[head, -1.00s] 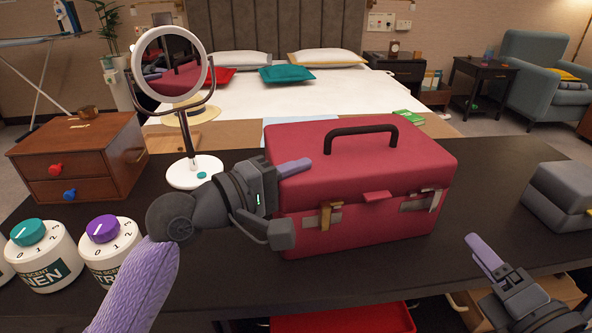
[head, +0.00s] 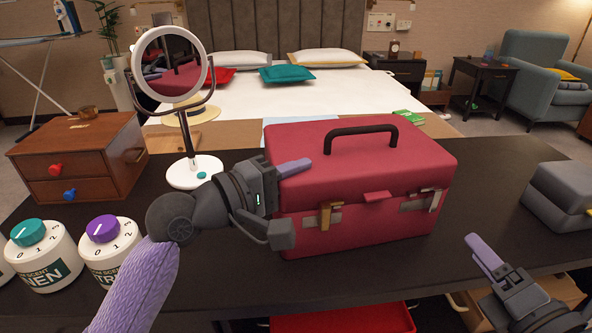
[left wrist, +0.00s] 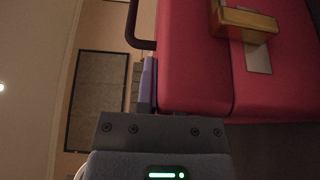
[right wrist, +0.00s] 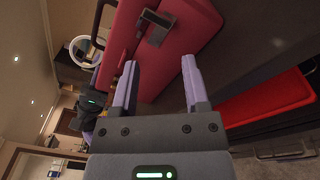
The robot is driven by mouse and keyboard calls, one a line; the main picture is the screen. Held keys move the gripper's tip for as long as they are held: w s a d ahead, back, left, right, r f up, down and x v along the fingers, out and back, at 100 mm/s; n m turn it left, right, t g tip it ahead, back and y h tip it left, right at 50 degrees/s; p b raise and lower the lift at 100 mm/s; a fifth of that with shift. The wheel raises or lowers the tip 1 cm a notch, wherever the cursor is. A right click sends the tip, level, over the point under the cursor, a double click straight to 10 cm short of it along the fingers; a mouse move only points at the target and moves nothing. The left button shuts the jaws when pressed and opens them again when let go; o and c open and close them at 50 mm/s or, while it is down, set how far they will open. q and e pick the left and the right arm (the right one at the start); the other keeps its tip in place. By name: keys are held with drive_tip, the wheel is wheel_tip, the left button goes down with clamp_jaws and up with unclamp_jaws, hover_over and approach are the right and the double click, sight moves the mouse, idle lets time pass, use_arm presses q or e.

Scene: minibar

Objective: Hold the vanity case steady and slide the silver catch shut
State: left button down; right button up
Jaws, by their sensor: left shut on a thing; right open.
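The red vanity case (head: 368,160) stands upright on the dark counter, lid down, black handle (head: 362,136) on top. The silver catch (head: 420,201) is at the right of its front; I cannot tell its exact position. It also shows in the right wrist view (right wrist: 158,27). A brass catch (head: 330,216) is at the front left and shows in the left wrist view (left wrist: 245,22). My left gripper (head: 291,200) is shut on the case's left end. My right gripper (head: 492,276) is open and empty, right of and below the silver catch, apart from the case.
A round mirror (head: 203,172) and a wooden drawer box (head: 108,148) stand left of the case. White dials (head: 110,247) are at the front left. A grey case (head: 562,190) stands at the right. A red open drawer or tray (head: 345,320) is below the counter edge.

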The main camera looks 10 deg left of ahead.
drive_tip(key=c, duration=0.6)
drive_tip(key=d+r+n, duration=0.1)
drive_tip(key=w+d+r+n+t, duration=0.1)
drive_tip(key=d+r+n+t, duration=0.1)
drive_tip(key=n, duration=0.1)
drive_tip(key=shift+w, duration=0.3)
clamp_jaws()
drive_tip(key=w+d+f+n+g+y, duration=0.1)
drive_tip(key=d+n+g+y, duration=0.1)
drive_tip(key=n, duration=1.1)
drive_tip(key=d+f+n+g+y, duration=0.2)
drive_tip(key=d+n, duration=0.1)
drive_tip(key=n, duration=1.1)
drive_tip(key=shift+w+d+n, duration=0.3)
drive_tip(key=shift+w, duration=0.1)
drive_tip(key=shift+f, duration=0.1)
